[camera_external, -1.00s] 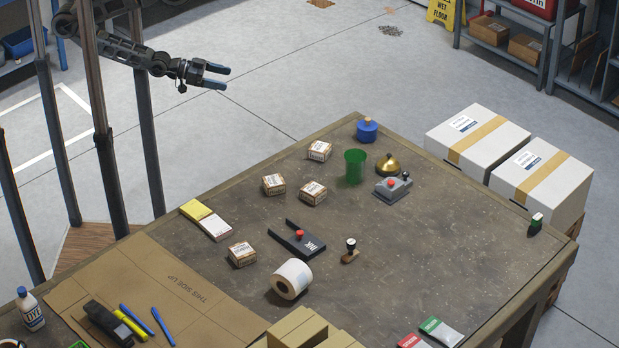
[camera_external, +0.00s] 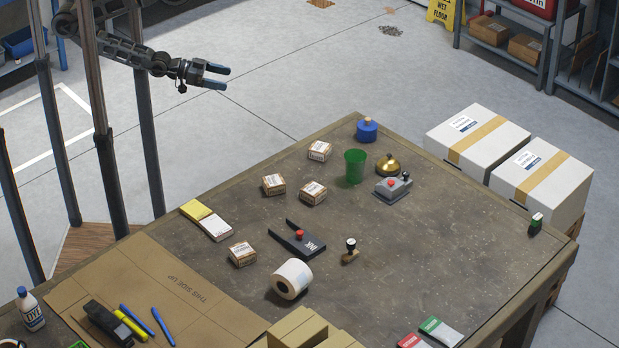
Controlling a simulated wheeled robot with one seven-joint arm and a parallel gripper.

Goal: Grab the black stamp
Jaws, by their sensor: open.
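A small stamp with a black knob and a light wooden base (camera_external: 350,251) stands upright near the middle of the table (camera_external: 440,270). It is just right of a black tray marked INK (camera_external: 312,246) that has a red knob on it.
A white paper roll (camera_external: 291,279) lies in front of the INK tray. Several small boxes (camera_external: 313,193), a green cup (camera_external: 355,167), a brass bell (camera_external: 387,165) and a grey device (camera_external: 393,187) stand farther back. A small green-and-black item (camera_external: 535,225) stands near the right corner.

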